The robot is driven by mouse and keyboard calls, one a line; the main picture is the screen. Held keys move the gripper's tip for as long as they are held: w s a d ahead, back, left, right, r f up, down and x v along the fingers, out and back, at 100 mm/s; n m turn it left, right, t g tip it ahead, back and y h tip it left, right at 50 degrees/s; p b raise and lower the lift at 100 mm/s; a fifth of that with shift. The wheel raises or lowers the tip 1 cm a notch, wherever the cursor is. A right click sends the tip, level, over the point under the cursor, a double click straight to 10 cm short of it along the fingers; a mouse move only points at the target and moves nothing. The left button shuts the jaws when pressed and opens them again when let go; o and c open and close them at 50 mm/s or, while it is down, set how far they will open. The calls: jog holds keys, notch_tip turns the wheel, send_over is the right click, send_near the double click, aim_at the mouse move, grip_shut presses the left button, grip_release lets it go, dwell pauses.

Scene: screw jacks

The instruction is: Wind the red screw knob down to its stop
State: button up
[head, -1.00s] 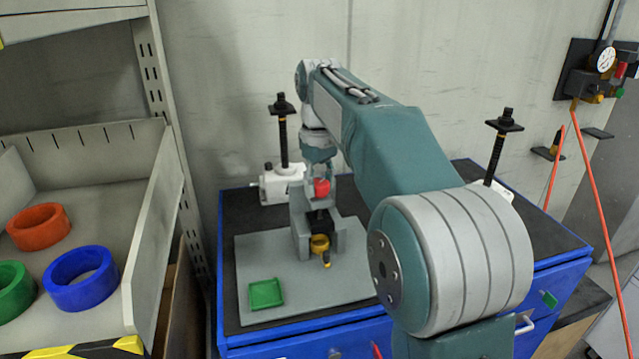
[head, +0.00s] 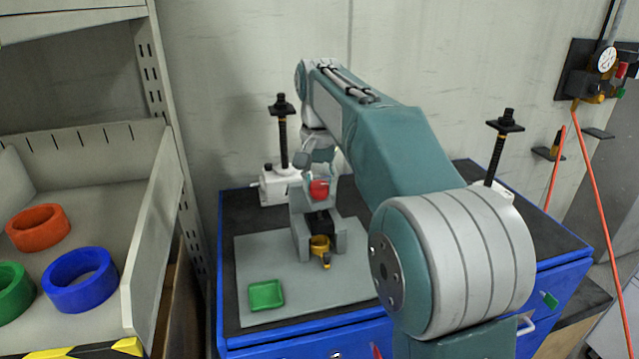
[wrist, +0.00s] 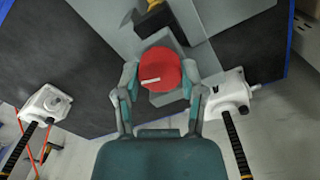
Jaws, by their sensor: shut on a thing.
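The red screw knob (head: 319,190) sits on top of a grey block fixture (head: 301,237) on a grey plate (head: 252,251). In the wrist view the red knob (wrist: 160,69) has a white mark on its face, left of centre. My gripper (head: 318,180) is above the knob in the head view. In the wrist view my gripper (wrist: 160,85) has one finger on each side of the knob, shut on it. A yellow part (head: 320,245) sits low at the front of the fixture. The screw under the knob is mostly hidden.
A green tray (head: 265,295) lies on the plate's front left. Two white screw jacks with tall black spindles, left (head: 283,140) and right (head: 497,150), stand behind. A shelf with coloured rings (head: 80,280) is at the left.

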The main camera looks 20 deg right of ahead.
jog(key=m, duration=0.4)
jog(key=shift+a+r+m, duration=0.1)
jog(key=shift+r+m, duration=0.15)
jog(key=shift+m, duration=0.05)
jog(key=m, duration=0.4)
jog(key=shift+m, duration=0.4)
jog(key=o, duration=1.1)
jog(key=shift+o, duration=0.2)
jog(key=shift+a+f, duration=0.15)
notch_tip(320, 180, up, 7)
jog(key=shift+r, duration=0.2)
